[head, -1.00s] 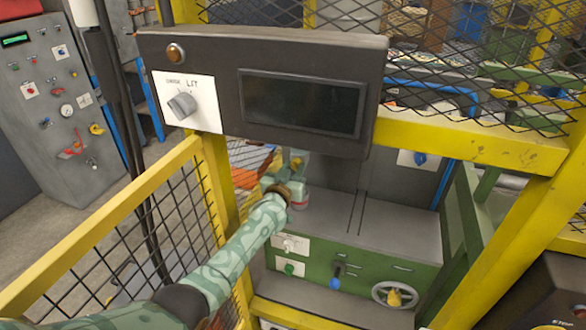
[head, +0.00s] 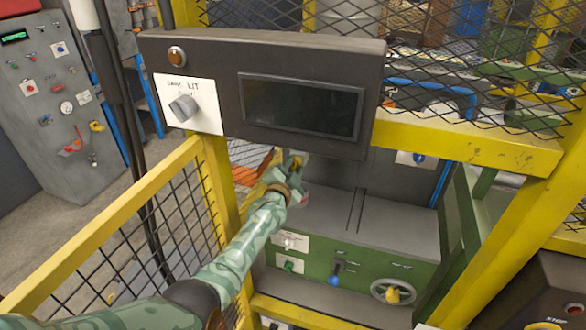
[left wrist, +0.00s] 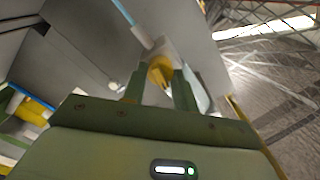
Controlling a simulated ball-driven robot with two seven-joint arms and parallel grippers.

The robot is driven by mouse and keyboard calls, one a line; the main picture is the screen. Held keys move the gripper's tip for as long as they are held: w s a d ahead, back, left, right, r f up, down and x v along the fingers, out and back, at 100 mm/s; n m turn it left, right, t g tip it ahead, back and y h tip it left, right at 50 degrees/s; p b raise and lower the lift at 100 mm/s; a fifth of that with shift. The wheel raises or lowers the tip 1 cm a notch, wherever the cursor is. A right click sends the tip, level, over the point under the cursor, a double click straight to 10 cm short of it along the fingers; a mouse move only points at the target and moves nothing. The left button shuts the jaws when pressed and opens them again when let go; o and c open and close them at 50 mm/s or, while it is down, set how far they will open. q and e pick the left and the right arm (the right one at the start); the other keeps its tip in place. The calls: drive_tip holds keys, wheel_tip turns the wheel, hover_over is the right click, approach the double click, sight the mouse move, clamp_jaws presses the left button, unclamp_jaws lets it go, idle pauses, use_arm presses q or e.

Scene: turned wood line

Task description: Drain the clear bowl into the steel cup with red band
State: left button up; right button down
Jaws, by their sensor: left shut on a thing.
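My left gripper (head: 294,166) is over the left end of the grey machine top, behind the hanging panel. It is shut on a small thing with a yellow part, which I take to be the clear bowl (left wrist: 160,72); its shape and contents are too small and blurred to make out. In the left wrist view the yellow part sits between the two green fingers (left wrist: 160,88). The steel cup with red band (head: 304,197) seems to stand just below the gripper, mostly hidden by it. I cannot tell whether bowl and cup touch. My right gripper is not in view.
The dark panel (head: 262,52) with a knob and screen hangs in front of the work spot. Yellow mesh fencing (head: 115,220) stands at the left and a yellow post at the right. The grey machine top (head: 390,225) is clear to the right.

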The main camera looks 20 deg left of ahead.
use_arm(q)
drive_tip(key=m, duration=0.1)
drive_tip(key=m+b, duration=0.1)
drive_tip(key=m, duration=0.1)
drive_tip(key=shift+f+m, duration=0.2)
drive_tip(key=shift+m, duration=0.1)
drive_tip(key=shift+m+b, duration=1)
drive_tip(key=shift+m, duration=0.6)
drive_tip(key=o, duration=1)
drive_tip(key=shift+r, duration=0.1)
drive_tip(key=shift+c, duration=0.2)
drive_tip(key=shift+s, duration=0.1)
drive_tip(key=shift+s, duration=0.35)
drive_tip(key=s+p, duration=0.1)
drive_tip(key=s, duration=0.5)
drive_tip(key=shift+s+p, duration=0.3)
